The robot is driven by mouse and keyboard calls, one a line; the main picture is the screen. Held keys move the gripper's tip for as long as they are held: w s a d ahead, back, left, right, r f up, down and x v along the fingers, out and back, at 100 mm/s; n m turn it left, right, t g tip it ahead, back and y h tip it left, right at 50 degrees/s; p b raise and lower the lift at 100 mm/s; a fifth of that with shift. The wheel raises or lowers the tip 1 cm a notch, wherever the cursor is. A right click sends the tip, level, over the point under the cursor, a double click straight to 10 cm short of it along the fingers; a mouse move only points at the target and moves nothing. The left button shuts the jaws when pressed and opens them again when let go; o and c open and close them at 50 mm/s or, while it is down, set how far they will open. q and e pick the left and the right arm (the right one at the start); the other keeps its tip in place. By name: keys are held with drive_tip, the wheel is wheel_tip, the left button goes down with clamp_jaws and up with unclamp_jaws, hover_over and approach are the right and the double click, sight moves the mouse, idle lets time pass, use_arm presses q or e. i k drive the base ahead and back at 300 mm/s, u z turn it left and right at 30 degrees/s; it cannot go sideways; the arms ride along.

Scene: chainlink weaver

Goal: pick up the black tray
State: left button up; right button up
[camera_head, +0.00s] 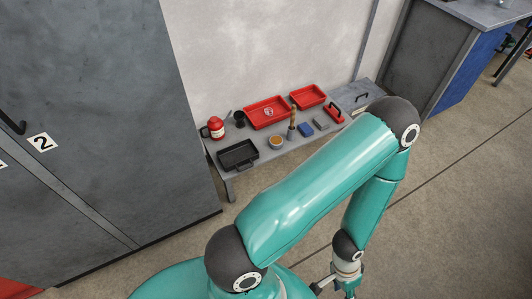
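The black tray (238,155) is a shallow rectangular tray with a raised rim. It lies on the left front part of a low grey bench (256,174) against the wall. Nothing holds it. One teal arm of mine, which I take to be the left, rises from the bottom and bends down at the right. Its gripper (334,292) is at the bottom edge, well away from the tray and bench. Its fingertips are cut off, so I cannot tell whether it is open or shut. My other gripper is out of view.
On the bench are a red bottle (216,128), a red tray (267,112), a smaller red tray (308,96), an amber-filled bowl (276,142) and a blue block (306,129). A grey cabinet (90,100) stands close left. Open floor lies in front.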

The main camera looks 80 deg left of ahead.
sight(234, 157)
drive_tip(key=z, duration=0.15)
drive_tip(key=i, duration=0.9)
drive_tip(key=u, duration=1.65)
drive_tip(key=i, duration=0.3)
drive_tip(key=u, duration=2.3)
drive_tip(key=k, duration=0.35)
drive_tip(key=u, duration=0.55)
drive_tip(key=i, duration=1.4)
drive_tip(key=z, duration=0.4)
